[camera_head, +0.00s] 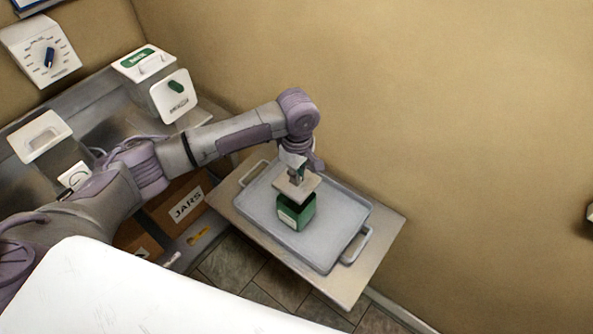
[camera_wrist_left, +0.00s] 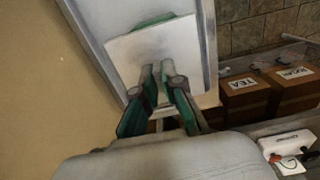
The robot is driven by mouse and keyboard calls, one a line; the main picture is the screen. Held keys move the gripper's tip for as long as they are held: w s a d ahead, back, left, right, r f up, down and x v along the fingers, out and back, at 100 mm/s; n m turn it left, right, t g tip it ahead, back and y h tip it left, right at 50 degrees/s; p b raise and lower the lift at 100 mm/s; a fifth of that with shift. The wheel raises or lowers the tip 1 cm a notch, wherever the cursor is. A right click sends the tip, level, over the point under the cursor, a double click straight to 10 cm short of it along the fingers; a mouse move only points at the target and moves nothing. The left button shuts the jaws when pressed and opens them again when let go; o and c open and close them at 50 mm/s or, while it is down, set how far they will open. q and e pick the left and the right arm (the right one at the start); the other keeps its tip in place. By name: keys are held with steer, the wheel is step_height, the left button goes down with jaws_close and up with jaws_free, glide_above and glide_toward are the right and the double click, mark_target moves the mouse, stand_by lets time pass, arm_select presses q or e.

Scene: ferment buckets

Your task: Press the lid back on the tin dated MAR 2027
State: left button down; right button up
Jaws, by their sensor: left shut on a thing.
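An open green tin (camera_head: 297,214) stands upright on a blue-grey tray (camera_head: 335,222). Its pale label is too small to read. My left gripper (camera_head: 296,177) is shut on a square, pale lid (camera_head: 310,184), holding it above the tin's open top, apparently with a gap. In the left wrist view the lid (camera_wrist_left: 140,52) lies flat in front of the fingers (camera_wrist_left: 165,82) and hides most of the tin; only a green strip of the tin (camera_wrist_left: 153,22) shows past its edge. My right gripper is not in view.
The two-handled tray rests on a small table (camera_head: 380,250) beside the tan wall. Several white-topped units stand on the grey counter at left, above a box marked JARS (camera_head: 187,205). The left wrist view shows a box marked TEA (camera_wrist_left: 245,100). The tray around the tin is clear.

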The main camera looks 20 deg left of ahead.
arm_select(q)
steer(key=shift+a+f+b, duration=0.2)
steer(key=shift+f+b, duration=0.55)
steer(key=shift+f, duration=0.15)
steer(key=shift+f+b, duration=0.85)
steer(key=shift+b, duration=0.4)
steer(key=shift+d+f, duration=0.1)
steer(key=shift+f, duration=1.05)
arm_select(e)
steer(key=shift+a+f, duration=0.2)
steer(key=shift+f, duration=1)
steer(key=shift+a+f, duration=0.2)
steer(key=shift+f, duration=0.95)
arm_select(q)
steer(key=shift+p, duration=0.75)
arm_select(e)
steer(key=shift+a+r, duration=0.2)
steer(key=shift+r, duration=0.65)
arm_select(q)
steer(key=shift+p, duration=0.4)
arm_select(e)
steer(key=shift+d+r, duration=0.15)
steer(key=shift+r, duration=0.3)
